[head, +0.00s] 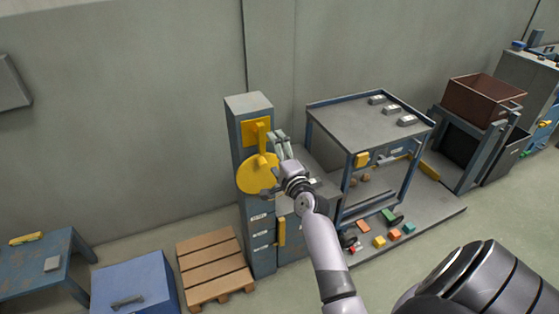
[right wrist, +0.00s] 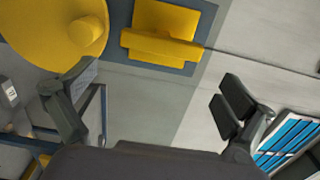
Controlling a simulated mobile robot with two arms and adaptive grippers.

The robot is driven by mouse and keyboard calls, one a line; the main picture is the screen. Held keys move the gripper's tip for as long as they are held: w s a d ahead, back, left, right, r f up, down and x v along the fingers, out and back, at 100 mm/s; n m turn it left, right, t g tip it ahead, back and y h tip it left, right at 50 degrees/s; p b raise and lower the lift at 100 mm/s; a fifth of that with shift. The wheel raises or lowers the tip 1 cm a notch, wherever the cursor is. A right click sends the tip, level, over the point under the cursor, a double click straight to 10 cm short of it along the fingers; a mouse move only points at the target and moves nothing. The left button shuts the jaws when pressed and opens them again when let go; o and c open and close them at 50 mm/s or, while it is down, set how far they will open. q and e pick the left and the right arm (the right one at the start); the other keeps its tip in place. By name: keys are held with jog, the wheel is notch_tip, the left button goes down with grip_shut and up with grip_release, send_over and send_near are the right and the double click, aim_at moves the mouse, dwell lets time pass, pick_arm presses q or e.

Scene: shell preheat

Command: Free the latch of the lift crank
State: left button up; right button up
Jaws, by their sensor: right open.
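A grey-blue column (head: 262,225) stands against the wall. Near its top is a yellow latch (head: 250,131) on a dark blue plate, with a bar standing out from it. Below the latch is the round yellow crank disc (head: 247,178), partly hidden by my right gripper (head: 279,138). The right gripper is in front of the column, beside the latch and disc. In the right wrist view its fingers (right wrist: 157,103) are wide apart with nothing between them. That view shows the latch (right wrist: 165,25) at top centre and the disc (right wrist: 40,30) with its round knob at top left. My left gripper is out of view.
A blue-framed table (head: 350,115) with metal pieces on top stands right of the column. Coloured blocks (head: 379,241) lie on the floor plate beneath. A wooden pallet (head: 212,262) and a blue box (head: 135,283) are at left. A brown bin (head: 484,96) is farther right.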

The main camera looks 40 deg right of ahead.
jog(key=v, duration=0.4)
jog(key=shift+f, duration=0.1)
dwell(0.4)
jog(key=s+a+f+n+g+y, duration=0.1)
jog(key=a+f+n+g, duration=0.2)
jog(key=f, duration=0.8)
jog(key=s+a+f+n+g+y, duration=0.1)
jog(key=s+a+f+n+y, duration=0.3)
jog(key=f, duration=0.7)
jog(key=s+a+f+n+g, duration=0.2)
jog(key=s+a+f, duration=0.15)
jog(key=f, duration=0.45)
jog(key=s+a+f+n+g, duration=0.2)
jog(key=s+a+f+n, duration=0.15)
jog(key=f, duration=0.35)
jog(key=s+a+f+n+g, duration=0.3)
jog(key=s+f+n+g, duration=0.1)
jog(key=s+f, duration=0.95)
jog(key=s+f+n+g, duration=0.2)
jog(key=s+n, duration=0.1)
jog(key=s, duration=0.9)
jog(key=s+f+n+g, duration=0.2)
jog(key=s+f+n, duration=0.1)
jog(key=s, duration=0.9)
jog(key=shift+a+f+n+h, duration=0.3)
jog(key=shift+n, duration=0.25)
